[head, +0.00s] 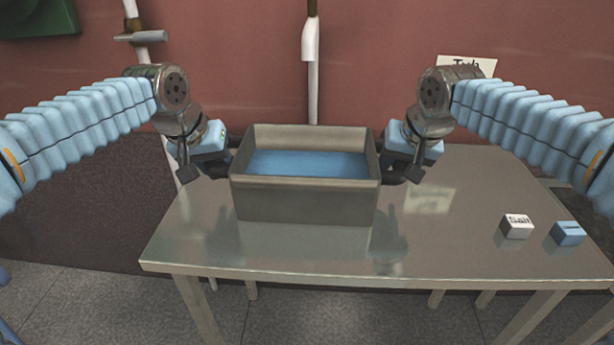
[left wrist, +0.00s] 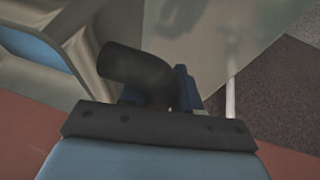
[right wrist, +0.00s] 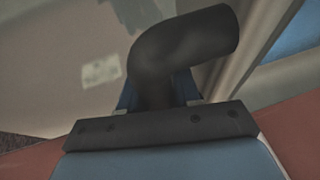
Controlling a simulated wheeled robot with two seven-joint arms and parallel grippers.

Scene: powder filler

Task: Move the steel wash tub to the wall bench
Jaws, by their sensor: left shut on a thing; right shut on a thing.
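The steel wash tub (head: 305,203) is a grey rectangular box with a blue surface inside. It is level, at the left part of a steel table; I cannot tell if its base touches the top. My left gripper (head: 233,148) is shut on the black bent handle at its left end, which shows in the left wrist view (left wrist: 140,72). My right gripper (head: 390,170) is shut on the matching handle at the right end, seen in the right wrist view (right wrist: 178,45). The tub's walls also show in the left wrist (left wrist: 100,60) and right wrist (right wrist: 243,60) views.
The steel table (head: 450,215) stands before a red wall (head: 390,60) with a "Tub" sign (head: 466,66). A white block marked "Salt" (head: 517,227) and a blue block (head: 567,233) sit at its right. A pale pipe (head: 313,80) runs down behind the tub. The table's middle is clear.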

